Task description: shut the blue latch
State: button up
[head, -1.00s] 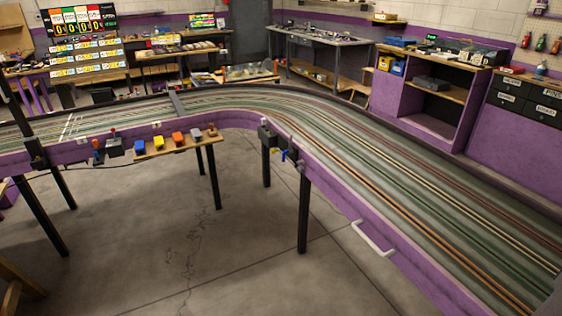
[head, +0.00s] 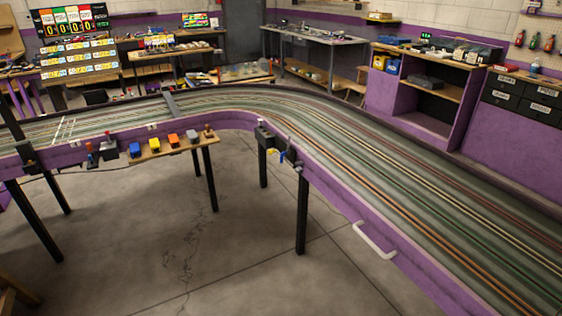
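My gripper is not in view.
The purple-sided slot track (head: 340,195) curves across the room on black legs (head: 302,215). A white handle (head: 374,240) sticks out from its side at right. A small wooden shelf (head: 160,150) with coloured items juts out at left. The grey floor (head: 210,260) in front is clear.

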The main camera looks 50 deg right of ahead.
aim_at(288, 152)
jog(key=z, duration=0.05)
jog(key=i, duration=1)
jog(key=u, duration=0.05)
